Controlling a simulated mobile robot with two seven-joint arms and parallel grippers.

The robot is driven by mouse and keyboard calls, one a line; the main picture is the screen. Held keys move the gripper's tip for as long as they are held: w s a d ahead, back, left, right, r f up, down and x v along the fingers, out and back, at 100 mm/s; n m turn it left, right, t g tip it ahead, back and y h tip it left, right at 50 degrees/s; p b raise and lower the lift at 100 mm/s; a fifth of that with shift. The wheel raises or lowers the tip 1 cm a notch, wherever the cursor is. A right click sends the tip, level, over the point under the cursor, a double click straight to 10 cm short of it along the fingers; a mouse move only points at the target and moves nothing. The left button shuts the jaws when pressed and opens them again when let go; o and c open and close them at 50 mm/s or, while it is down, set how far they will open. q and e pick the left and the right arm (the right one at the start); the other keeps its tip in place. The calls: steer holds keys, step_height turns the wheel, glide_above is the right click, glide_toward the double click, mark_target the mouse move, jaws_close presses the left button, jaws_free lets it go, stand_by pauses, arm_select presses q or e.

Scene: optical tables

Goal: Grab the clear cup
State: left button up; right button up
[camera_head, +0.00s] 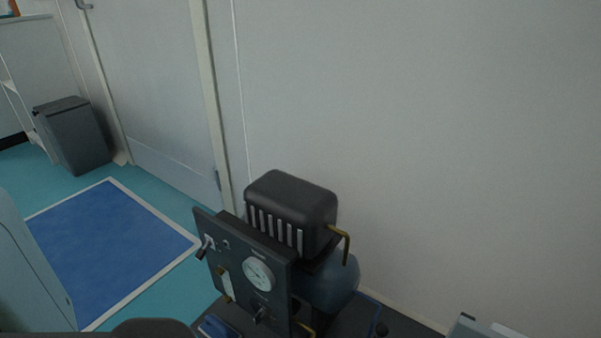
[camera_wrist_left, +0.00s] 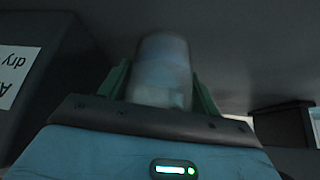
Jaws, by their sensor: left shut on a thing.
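The clear cup (camera_wrist_left: 163,72) shows in the left wrist view as a pale, see-through, blurred shape. My left gripper (camera_wrist_left: 163,85) is shut on it, with one green finger on each side of the cup. The cup's lower part is hidden behind the gripper's dark edge. Neither the cup nor my grippers can be made out in the head view. My right gripper is not in view.
In the head view a dark machine with a gauge panel (camera_head: 245,270) stands by the wall. A grey bin (camera_head: 72,135) and a blue mat (camera_head: 105,250) lie to the left. In the wrist view a dark box with a white label (camera_wrist_left: 14,75) is at the left.

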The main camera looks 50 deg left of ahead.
arm_select(q)
steer(key=shift+r, duration=0.1)
steer(key=shift+s+p, duration=0.15)
steer(key=shift+p, duration=0.3)
steer(key=s+p, duration=0.1)
steer(key=s, duration=0.4)
steer(key=s+p, duration=0.2)
steer(key=s, duration=0.3)
steer(key=s+p, duration=0.1)
steer(key=s, duration=0.5)
steer(key=shift+d, duration=0.35)
steer(key=shift+s+p, duration=0.35)
steer(key=shift+s, duration=0.5)
steer(key=shift+w, duration=0.1)
